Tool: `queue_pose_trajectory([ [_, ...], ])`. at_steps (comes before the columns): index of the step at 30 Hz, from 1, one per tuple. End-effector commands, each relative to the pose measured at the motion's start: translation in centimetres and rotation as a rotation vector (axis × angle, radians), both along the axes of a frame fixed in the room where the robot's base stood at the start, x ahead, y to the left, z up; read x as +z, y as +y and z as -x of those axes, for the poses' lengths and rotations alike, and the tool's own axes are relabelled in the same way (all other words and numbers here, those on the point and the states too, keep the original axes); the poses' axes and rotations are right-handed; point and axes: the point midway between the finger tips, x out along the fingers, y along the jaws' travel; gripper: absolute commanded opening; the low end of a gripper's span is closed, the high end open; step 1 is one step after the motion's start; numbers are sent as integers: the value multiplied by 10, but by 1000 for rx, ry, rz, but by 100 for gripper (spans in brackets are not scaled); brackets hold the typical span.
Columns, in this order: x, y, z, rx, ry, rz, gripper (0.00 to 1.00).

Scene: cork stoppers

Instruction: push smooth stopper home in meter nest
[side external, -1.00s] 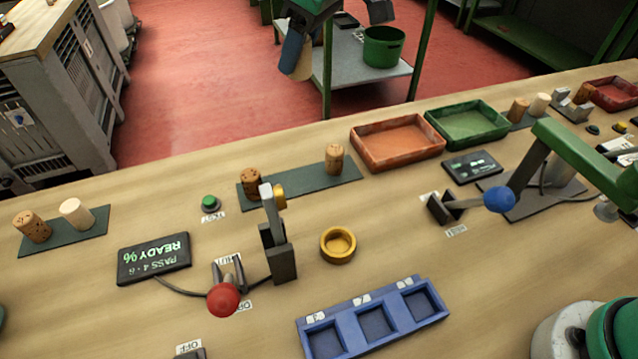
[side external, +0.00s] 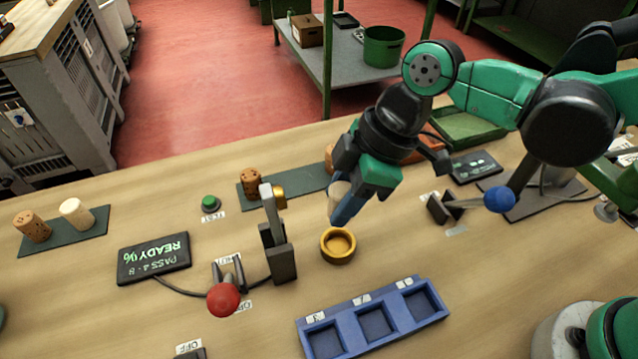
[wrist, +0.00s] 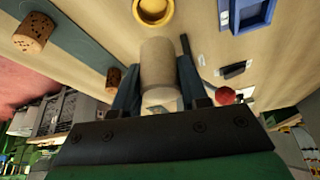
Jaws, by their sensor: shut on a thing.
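The smooth stopper (side external: 336,198), a plain pale cylinder, is between the fingers of my gripper (side external: 345,208), which is shut on it. The yellow round nest (side external: 338,258) sits on the bench just below the fingertips, with its hollow empty. The stopper is above the nest and apart from it, roughly upright. In the wrist view the stopper (wrist: 158,62) points out from between the dark blue fingers, and the nest (wrist: 153,10) shows beyond its end at the top edge. My fingers hide part of the stopper in the side view.
A grey post with a lever (side external: 275,240) stands close left of the nest. A red-knobbed lever (side external: 222,300) and a display reading READY (side external: 153,258) are further left. A blue three-pocket tray (side external: 440,312) lies in front. Speckled corks (side external: 251,180) stand on a dark strip behind.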

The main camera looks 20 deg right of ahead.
Motion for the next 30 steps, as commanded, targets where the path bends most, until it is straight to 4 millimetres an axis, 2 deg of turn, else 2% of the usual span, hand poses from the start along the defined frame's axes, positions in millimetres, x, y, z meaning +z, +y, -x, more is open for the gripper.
queue_pose_trajectory([
  [15,-46,0,-1,-2,0,0,0],
  [30,-53,0,0,-3,0,0,0],
])
